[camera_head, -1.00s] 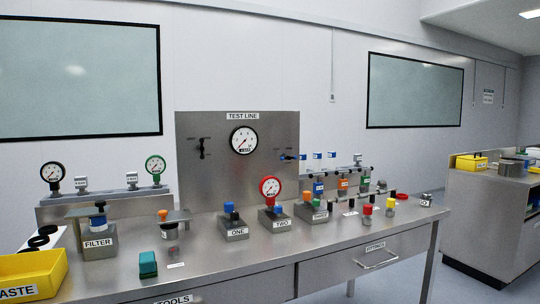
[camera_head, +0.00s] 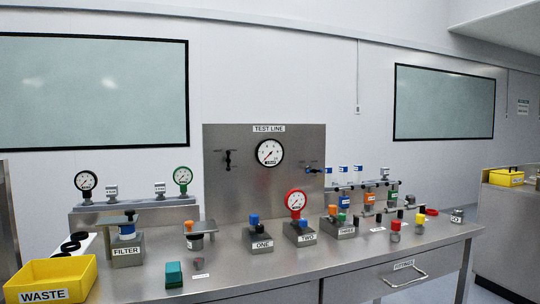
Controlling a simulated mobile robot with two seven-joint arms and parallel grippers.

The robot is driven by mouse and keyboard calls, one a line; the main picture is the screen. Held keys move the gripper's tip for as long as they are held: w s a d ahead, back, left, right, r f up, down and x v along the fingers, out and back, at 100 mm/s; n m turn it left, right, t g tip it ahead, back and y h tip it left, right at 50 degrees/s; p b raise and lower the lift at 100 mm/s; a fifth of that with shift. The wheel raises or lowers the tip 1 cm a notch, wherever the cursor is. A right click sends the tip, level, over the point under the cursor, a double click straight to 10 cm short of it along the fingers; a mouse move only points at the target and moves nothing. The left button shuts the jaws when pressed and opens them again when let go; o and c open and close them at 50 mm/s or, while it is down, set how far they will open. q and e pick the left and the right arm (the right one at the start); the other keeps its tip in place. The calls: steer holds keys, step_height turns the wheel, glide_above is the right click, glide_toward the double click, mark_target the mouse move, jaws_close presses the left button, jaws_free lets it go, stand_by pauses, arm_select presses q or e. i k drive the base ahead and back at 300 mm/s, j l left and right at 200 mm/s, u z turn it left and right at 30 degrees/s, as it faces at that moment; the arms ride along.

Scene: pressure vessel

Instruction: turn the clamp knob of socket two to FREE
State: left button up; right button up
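Socket two (camera_head: 304,239) is a grey metal block labelled TWO on the steel bench, right of the middle. A red-rimmed gauge (camera_head: 295,202) stands upright on it. A small blue knob (camera_head: 304,224) sits at the front of the block; its setting is too small to read. Sockets ONE (camera_head: 261,244) and THREE (camera_head: 344,232) stand to its left and right. Neither of my grippers shows in the head view.
The bench (camera_head: 225,275) has clear room along its front. A yellow WASTE bin (camera_head: 50,280) and a green block (camera_head: 174,274) are at the left. A FILTER block (camera_head: 126,252) stands behind them. Small coloured parts and a red ring (camera_head: 432,212) lie at the right.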

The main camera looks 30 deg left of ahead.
mark_target(303, 222)
steer(key=i+u, duration=0.1)
steer(key=u, duration=0.35)
steer(key=i+l+u, duration=0.1)
steer(key=u, duration=0.4)
steer(key=l+u, duration=0.2)
steer(key=u, duration=0.25)
steer(key=i+l+u, duration=0.25)
steer(key=l, duration=0.2)
steer(key=l+u, duration=0.5)
steer(key=l, duration=0.85)
